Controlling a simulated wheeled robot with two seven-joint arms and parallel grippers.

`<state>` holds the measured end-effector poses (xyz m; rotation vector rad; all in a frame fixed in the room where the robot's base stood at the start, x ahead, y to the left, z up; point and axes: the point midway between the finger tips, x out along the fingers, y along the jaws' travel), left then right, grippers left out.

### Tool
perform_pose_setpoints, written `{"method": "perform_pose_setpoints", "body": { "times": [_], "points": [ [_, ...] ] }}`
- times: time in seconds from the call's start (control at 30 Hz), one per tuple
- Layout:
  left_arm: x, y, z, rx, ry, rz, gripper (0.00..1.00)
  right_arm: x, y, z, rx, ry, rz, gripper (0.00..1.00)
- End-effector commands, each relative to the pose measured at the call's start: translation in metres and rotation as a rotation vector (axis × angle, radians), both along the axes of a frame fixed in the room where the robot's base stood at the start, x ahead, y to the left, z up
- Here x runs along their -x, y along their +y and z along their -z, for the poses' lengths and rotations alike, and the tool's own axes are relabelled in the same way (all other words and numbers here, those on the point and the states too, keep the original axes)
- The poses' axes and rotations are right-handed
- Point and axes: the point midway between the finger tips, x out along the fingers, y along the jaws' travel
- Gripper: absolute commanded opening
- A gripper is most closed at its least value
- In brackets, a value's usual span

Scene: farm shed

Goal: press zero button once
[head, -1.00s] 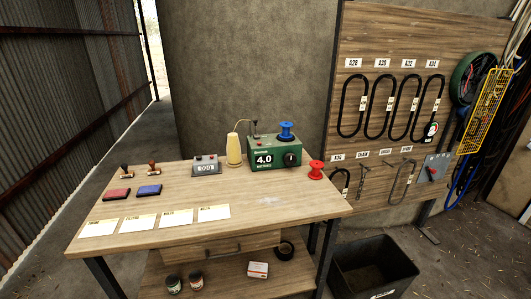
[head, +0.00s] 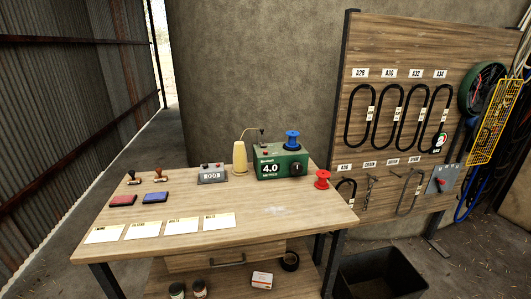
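A blue spool (head: 292,140) sits on top of the machine. I cannot read a zero label on any button at this size. Neither of my grippers is in view.
A cream cone (head: 240,157) stands between box and machine; a red spool (head: 322,180) is at the right edge. Stamps, a red pad (head: 123,200), a blue pad (head: 154,197) and several paper cards lie left and front. The front right of the benchtop is clear.

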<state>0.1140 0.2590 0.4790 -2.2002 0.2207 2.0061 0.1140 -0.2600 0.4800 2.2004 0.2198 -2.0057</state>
Motion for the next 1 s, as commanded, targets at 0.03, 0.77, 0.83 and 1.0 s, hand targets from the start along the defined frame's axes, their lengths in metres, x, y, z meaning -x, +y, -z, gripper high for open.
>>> {"method": "perform_pose_setpoints", "body": {
  "times": [0.03, 0.77, 0.83, 1.0],
  "points": [
    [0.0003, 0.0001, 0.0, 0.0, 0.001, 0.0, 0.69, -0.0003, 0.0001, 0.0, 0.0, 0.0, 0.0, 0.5],
    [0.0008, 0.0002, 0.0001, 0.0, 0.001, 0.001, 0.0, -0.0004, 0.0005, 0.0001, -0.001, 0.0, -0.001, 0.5],
    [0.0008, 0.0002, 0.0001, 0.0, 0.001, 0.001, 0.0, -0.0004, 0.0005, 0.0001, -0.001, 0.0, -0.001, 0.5],
    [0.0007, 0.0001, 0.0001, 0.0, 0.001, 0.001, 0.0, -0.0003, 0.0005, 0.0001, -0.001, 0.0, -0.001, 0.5]
  ]
}}
